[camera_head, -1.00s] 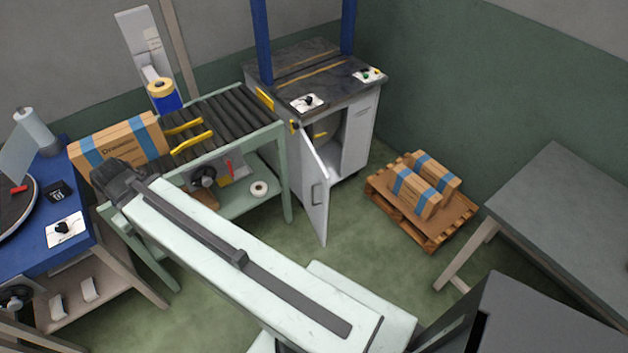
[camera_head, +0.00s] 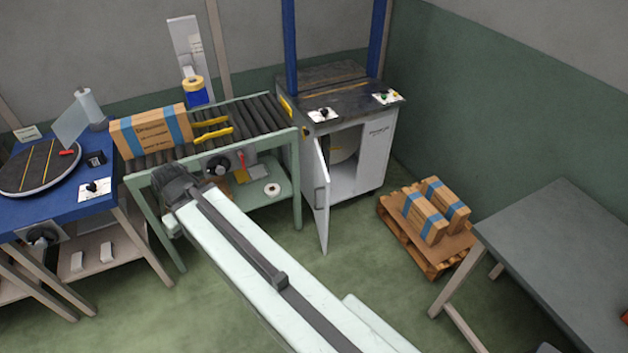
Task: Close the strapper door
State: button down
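The strapper (camera_head: 365,155) is a white cabinet with a dark top and blue uprights, standing against the back wall right of the roller conveyor. Its white door (camera_head: 321,198) stands open, swung out toward the camera, with a handle on its face. The cabinet's inside is partly visible behind the door. My arm reaches from the bottom right up to the left, its dark end in front of the conveyor, left of the door and apart from it. My gripper's fingers cannot be made out in this view.
The roller conveyor (camera_head: 262,116) holds a taped carton (camera_head: 150,131). A blue table (camera_head: 60,215) is at the left. A wooden pallet (camera_head: 425,258) with cartons stands right of the strapper. A grey table (camera_head: 570,250) is at the right. Green floor is clear before the door.

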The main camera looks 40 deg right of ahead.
aim_at(322, 182)
jog(key=z, duration=0.15)
jog(key=i, duration=0.95)
jog(key=u, duration=0.1)
